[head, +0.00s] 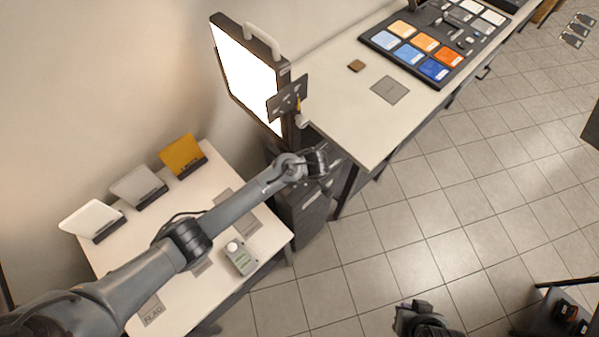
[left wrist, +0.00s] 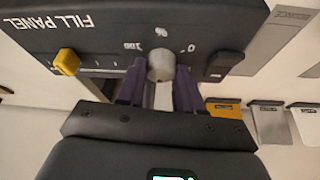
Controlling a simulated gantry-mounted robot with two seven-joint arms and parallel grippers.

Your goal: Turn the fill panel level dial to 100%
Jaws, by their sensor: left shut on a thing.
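The black fill panel (left wrist: 110,30) shows upside down in the left wrist view, with its lettering at the upper left. Its round grey level dial (left wrist: 160,66) sits beside a printed scale with 100, a % sign and 0. My left gripper (left wrist: 160,85) is shut on the dial, one purple finger on each side. The dial's pointer cannot be read. In the head view, my left arm reaches toward the small dark panel (head: 287,97) on the bright light's frame; its fingertips are not clear there. My right gripper (head: 420,320) is at the bottom, away from the panel; its fingers are unclear.
A yellow knob (left wrist: 67,61) and a black switch (left wrist: 222,65) flank the dial. The bright light panel (head: 245,75) stands behind. A white table (head: 370,130) holds colour swatches (head: 425,42); a lower table (head: 215,175) holds stands and a small device (head: 240,258).

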